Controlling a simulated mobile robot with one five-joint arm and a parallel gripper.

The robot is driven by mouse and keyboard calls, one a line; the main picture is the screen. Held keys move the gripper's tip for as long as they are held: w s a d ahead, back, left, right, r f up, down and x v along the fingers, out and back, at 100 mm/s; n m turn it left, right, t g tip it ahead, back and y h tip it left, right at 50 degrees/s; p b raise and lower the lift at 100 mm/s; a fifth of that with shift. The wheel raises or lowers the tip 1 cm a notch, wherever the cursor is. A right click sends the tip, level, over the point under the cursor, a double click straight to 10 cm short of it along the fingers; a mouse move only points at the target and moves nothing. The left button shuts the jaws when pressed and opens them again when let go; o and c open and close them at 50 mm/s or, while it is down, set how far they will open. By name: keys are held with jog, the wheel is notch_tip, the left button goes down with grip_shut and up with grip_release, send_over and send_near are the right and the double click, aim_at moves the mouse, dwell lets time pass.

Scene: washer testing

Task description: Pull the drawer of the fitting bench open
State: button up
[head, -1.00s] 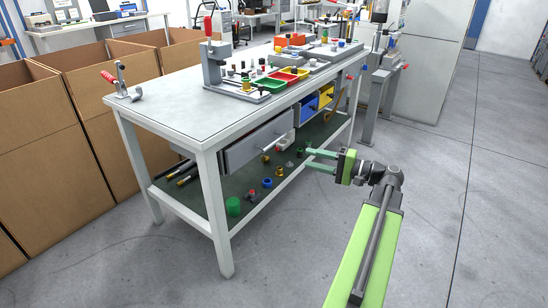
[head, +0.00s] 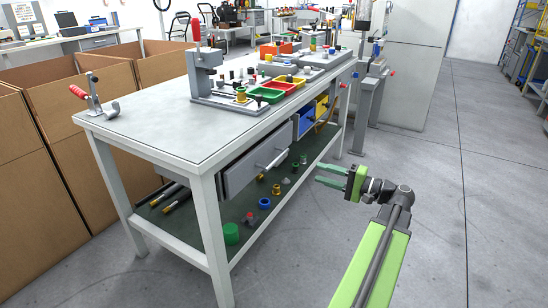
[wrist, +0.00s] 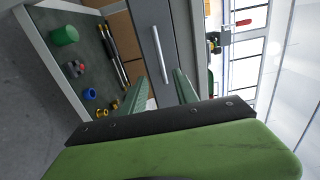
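The fitting bench (head: 150,133) stands left of centre in the head view, with a pale top and white legs. Its grey drawer (head: 243,172) is under the tabletop; I see no clear gap showing it pulled out. The drawer's pale bar handle (head: 272,161) also shows in the wrist view (wrist: 161,55), upright in that picture on the grey front. My gripper (head: 323,175) is to the right of the handle in the head view, open and empty. In the wrist view its two green fingers (wrist: 157,85) are apart, with the handle beyond and between them, not touching.
The lower shelf (head: 190,220) holds a green cylinder (head: 231,234), a blue ring (head: 265,203) and other small parts. Blue and yellow bins (head: 307,122) hang right of the drawer. Cardboard boxes (head: 40,160) stand behind left. Floor to the right is clear.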

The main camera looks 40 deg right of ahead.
aim_at(277, 159)
jog(key=x, duration=1.7)
jog(key=shift+w, duration=0.2)
grip_shut()
dwell(0.5)
